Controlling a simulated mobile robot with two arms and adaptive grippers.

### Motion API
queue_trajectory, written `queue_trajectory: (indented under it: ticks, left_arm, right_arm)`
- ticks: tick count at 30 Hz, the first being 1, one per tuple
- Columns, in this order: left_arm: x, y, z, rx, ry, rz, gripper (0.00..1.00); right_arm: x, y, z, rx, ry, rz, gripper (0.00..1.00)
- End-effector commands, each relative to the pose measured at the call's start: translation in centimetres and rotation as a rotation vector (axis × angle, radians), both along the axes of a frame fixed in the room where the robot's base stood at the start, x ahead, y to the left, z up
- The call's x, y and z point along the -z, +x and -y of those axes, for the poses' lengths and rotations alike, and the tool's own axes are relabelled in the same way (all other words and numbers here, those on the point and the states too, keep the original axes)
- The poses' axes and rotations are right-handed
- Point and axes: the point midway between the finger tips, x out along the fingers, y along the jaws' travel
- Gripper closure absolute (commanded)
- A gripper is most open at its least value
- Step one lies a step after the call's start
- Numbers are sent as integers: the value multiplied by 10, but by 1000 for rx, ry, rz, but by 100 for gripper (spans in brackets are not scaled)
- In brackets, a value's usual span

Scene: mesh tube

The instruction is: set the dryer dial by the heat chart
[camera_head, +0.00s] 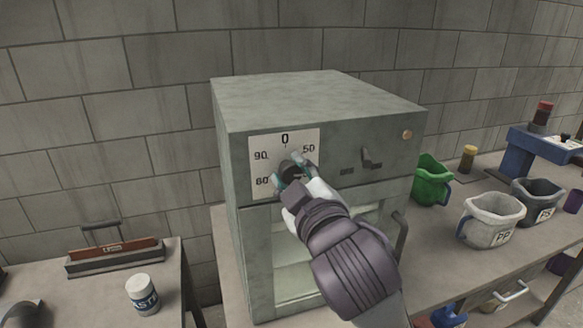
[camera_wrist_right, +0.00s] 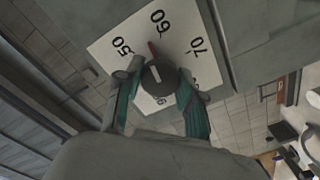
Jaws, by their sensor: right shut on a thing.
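The dryer (camera_head: 310,90) is a grey-green box with a glass door. My right gripper (camera_head: 291,172) is shut on the dark dial knob (camera_wrist_right: 157,76) from the front, one finger on each side. In the wrist view the plate (camera_wrist_right: 118,32) shows 50, 60 and 70. The knob has a pale line. I cannot identify the heat chart. My left gripper is not in view.
Right of the dryer stand a green jug (camera_head: 431,182), a white jug marked PP (camera_head: 488,222) and a dark jug (camera_head: 533,200). A blue stand (camera_head: 530,150) is behind them. The left table has a white jar (camera_head: 142,296) and a toolbox (camera_head: 112,256).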

Motion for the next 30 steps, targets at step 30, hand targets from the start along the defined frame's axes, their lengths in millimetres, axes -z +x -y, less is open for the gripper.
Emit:
queue_trajectory:
  ticks: [30]
  left_arm:
    - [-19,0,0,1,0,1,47]
  right_arm:
    - [1,0,0,0,371,-122,97]
